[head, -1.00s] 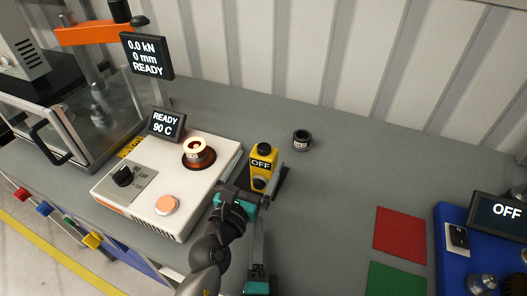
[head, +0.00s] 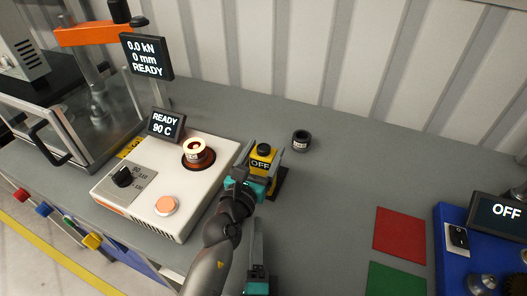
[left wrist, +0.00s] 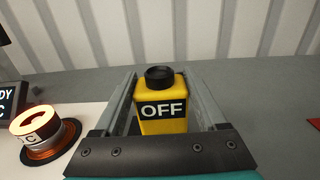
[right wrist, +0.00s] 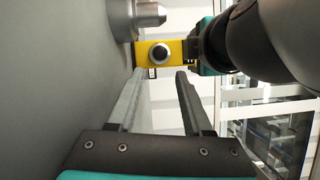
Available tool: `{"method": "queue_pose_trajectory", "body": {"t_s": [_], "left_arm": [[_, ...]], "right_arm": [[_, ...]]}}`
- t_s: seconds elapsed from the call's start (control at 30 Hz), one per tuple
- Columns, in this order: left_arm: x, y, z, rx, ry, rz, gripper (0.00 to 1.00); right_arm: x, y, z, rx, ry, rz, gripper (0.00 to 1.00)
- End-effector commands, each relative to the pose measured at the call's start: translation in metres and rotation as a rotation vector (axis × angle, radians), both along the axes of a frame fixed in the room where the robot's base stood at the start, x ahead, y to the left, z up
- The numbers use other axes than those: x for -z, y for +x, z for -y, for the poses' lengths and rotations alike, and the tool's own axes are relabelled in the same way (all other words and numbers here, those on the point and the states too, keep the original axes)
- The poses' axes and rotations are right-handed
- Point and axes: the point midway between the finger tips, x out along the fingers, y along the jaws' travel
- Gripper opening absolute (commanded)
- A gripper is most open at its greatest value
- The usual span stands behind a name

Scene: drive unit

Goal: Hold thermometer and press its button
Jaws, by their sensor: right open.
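The yellow thermometer (head: 262,163), with an OFF screen and a black button on top, stands in a dark holder on the bench. My left gripper (head: 264,156) has its fingers on either side of the thermometer. In the left wrist view the thermometer (left wrist: 162,118) stands between the open fingers; contact cannot be made out. My right gripper (head: 256,238) is lower in the head view, open and empty. In the right wrist view the button end of the thermometer (right wrist: 160,53) shows beyond its fingertips, apart from them.
A white heater unit (head: 140,180) with a glowing copper coil (head: 198,154) stands close on the left. A red square (head: 399,231), a green square (head: 396,279) and a blue unit (head: 452,275) lie right. The bench between is clear.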

Motion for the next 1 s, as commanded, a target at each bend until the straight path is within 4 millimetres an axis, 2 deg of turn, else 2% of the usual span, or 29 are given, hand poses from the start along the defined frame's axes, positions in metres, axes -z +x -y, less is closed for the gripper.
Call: {"method": "queue_pose_trajectory", "body": {"t_s": [0.07, 0.63, 0.73, 1.0], "left_arm": [[0.0001, -0.0002, -0.0002, 0.0, 0.0, 0.0, 0.64], [0.0005, -0.0003, -0.0004, 0.0, 0.0, -0.001, 0.0], [0.0005, -0.0003, -0.0004, 0.0, 0.0, -0.001, 0.0], [0.0006, -0.0002, -0.0005, 0.0, 0.001, -0.001, 0.0]], "right_arm": [[0.0, 0.0, 0.0, 0.0, 0.0, 0.0, 0.5], [0.0, 0.0, 0.0, 0.0, 0.0, 0.0, 0.5], [0.0, 0.0, 0.0, 0.0, 0.0, 0.0, 0.48], [0.0, 0.0, 0.0, 0.0, 0.0, 0.0, 0.17]]}}
